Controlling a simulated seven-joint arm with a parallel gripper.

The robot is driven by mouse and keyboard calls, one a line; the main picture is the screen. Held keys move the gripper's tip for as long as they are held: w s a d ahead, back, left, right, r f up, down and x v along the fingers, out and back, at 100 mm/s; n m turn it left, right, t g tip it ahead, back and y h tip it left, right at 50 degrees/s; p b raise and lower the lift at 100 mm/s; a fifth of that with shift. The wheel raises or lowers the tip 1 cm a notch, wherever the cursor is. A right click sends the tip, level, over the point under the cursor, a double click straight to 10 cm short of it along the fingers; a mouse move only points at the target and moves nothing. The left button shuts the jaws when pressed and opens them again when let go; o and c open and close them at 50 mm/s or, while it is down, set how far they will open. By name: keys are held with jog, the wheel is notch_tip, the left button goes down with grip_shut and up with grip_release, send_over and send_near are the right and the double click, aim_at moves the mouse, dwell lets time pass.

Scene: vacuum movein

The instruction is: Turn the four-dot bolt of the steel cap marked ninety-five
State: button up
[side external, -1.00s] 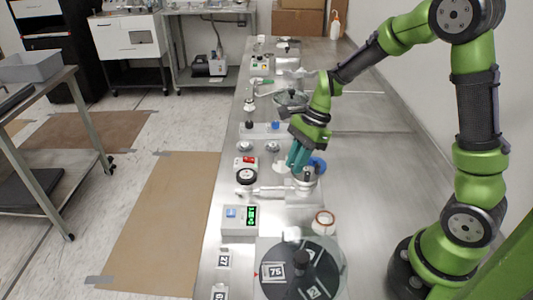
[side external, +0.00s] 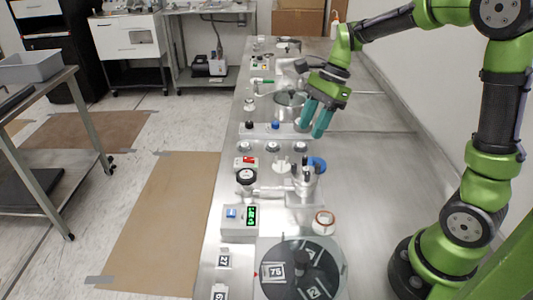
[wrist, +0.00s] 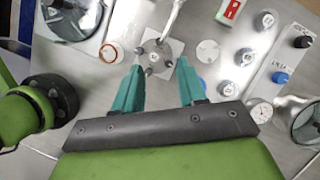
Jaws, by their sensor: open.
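In the side view my gripper (side external: 315,118) has two teal fingers, apart and empty, pointing down above the bench and behind the bolted steel fitting. The steel fitting (side external: 303,188) stands near the middle of the bench, with dark upright bolts on top. In the wrist view my gripper (wrist: 163,75) is open, and the steel cap (wrist: 157,52) lies ahead of and between the fingertips. Several bolts (wrist: 140,70) stand around the cap's face. The cap's number and the bolt dots are too small to read. I see no contact between the fingers and a bolt.
A dark round plate (side external: 282,292) with numbered labels is at the front. A box with a green display (side external: 238,220) stands left of it. A blue ring (side external: 317,165) and a copper-rimmed white ring (side external: 324,222) are near the fitting. The bench's right side is largely clear.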

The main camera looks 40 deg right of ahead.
jog(key=v, duration=0.6)
jog(key=shift+r, duration=0.25)
jog(key=shift+d, duration=0.15)
jog(key=s+d+f+m+y, duration=0.2)
jog(key=d+f+y, duration=0.1)
jog(key=d+f, duration=0.3)
jog(key=n+t+y, duration=0.1)
jog(key=n, duration=0.1)
send_near(295, 164)
jog(key=x, duration=0.8)
jog(key=shift+a+f, duration=0.25)
jog(key=shift+f, duration=0.05)
jog(key=shift+c, duration=0.2)
grip_shut()
